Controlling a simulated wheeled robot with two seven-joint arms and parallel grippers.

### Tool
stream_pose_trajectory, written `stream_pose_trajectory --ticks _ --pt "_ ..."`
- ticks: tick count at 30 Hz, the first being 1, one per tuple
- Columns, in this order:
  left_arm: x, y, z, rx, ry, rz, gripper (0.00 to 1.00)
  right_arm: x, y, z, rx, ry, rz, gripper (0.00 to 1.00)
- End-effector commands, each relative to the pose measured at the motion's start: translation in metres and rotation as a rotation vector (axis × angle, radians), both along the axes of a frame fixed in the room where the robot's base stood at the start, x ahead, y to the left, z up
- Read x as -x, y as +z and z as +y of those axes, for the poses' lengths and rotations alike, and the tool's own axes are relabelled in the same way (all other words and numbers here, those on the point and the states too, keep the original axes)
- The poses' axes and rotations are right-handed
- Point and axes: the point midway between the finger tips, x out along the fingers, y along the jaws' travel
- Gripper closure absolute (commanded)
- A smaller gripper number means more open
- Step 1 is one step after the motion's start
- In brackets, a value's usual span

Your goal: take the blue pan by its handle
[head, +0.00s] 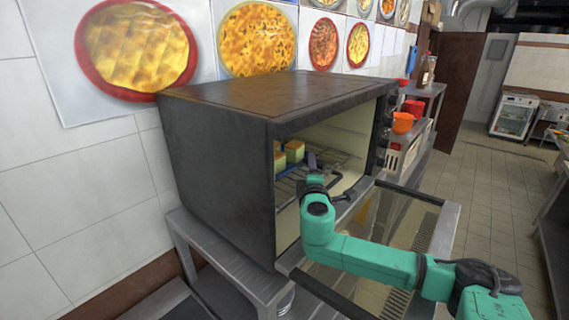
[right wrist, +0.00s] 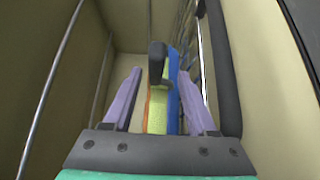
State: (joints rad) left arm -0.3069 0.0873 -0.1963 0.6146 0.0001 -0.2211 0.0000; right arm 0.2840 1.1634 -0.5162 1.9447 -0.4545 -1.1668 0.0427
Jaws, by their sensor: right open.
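A blue strip (right wrist: 173,95), which looks like the side of the blue pan, shows inside the oven in the right wrist view, beside a yellow-green piece with an orange edge. A dark, upright handle-like part (right wrist: 157,62) stands in front of them. My right gripper (right wrist: 160,74) is open, with its two purple fingers apart on either side of the dark part. I cannot tell whether they touch it. In the head view my right gripper (head: 313,161) is inside the oven opening, over the rack, near yellow-green blocks (head: 294,151). My left gripper is out of view.
The dark oven (head: 215,130) stands on a metal table, its glass door (head: 385,225) lowered under my right arm. The wire rack (head: 345,163) and oven walls leave limited room around the gripper. An orange bowl (head: 402,122) stands on the shelf beyond.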

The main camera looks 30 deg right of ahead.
Motion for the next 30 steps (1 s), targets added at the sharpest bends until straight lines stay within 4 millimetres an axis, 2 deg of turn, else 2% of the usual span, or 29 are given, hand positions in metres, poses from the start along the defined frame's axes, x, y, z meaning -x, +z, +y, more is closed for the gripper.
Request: stream_pose_trajectory --ticks 2,4,11,13,16,30 --pt "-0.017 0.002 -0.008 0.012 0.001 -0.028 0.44 -0.013 0.002 -0.01 -0.002 -0.003 -0.004 0.43" --pt "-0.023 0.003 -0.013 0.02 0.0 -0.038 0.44 -0.022 0.001 -0.016 -0.001 -0.002 -0.002 0.43" --pt "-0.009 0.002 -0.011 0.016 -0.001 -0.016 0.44 -0.027 0.0 -0.019 0.0 0.001 0.0 0.43" --pt "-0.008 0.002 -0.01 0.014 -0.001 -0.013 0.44 -0.027 0.0 -0.019 0.0 0.001 0.0 0.62" --pt "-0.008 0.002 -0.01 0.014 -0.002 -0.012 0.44 -0.027 0.0 -0.019 0.0 0.0 0.0 1.0" --pt "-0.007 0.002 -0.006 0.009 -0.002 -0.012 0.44 -0.027 0.0 -0.019 -0.001 0.001 0.001 1.0"
